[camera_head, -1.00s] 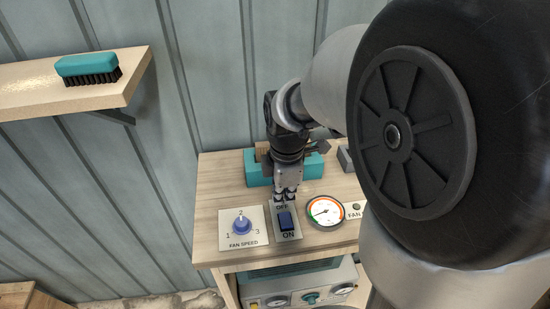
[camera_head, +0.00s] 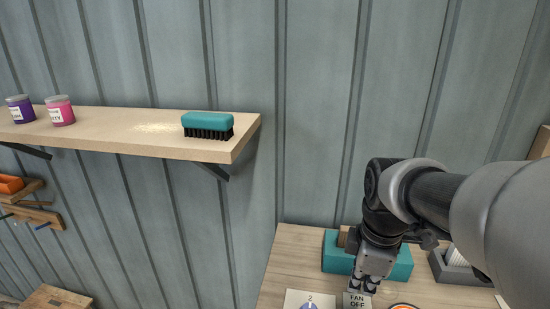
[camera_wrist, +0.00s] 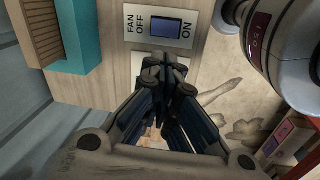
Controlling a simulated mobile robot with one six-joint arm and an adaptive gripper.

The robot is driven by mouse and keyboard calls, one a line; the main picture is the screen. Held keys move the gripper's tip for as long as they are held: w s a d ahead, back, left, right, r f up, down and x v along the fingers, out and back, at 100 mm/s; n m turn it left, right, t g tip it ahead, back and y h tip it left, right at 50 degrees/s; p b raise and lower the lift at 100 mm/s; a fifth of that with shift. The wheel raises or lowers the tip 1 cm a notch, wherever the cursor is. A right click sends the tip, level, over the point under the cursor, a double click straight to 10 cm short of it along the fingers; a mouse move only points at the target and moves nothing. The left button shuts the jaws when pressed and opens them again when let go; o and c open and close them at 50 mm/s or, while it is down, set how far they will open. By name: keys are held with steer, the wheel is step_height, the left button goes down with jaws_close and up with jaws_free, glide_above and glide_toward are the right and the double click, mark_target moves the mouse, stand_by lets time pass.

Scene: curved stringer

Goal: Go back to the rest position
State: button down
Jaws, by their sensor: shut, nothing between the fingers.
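My gripper (camera_head: 366,286) hangs pointing down over the wooden workbench (camera_head: 300,250) in the head view, its fingers closed and empty. In the wrist view the closed fingertips (camera_wrist: 165,68) are just beside the fan switch plate (camera_wrist: 138,50), with its dark blue rocker (camera_wrist: 167,27) between OFF and ON. They appear apart from the rocker, but I cannot tell the exact gap. In the head view only the top of the switch plate (camera_head: 357,301) shows, at the bottom edge.
A teal holder (camera_head: 340,262) stands right behind my gripper, and a grey tray (camera_head: 452,268) is to its right. A wall shelf (camera_head: 150,135) at left bears a teal brush (camera_head: 207,125) and two jars (camera_head: 60,110). The wall between shelf and bench is clear.

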steer(key=s+a+f+m+t+b, duration=0.1)
steer(key=s+a+f+m+b, duration=0.2)
steer(key=s+f+m+b, duration=0.3)
steer(key=s+a+f+m+t+b, duration=0.2)
steer(key=s+f+m+b, duration=0.5)
steer(key=f+b, duration=0.8)
steer(key=shift+s+a+f+b, duration=0.3)
steer(key=shift+s+a, duration=0.1)
steer(key=shift+a, duration=0.4)
steer(key=c, duration=2.4)
jaws_free()
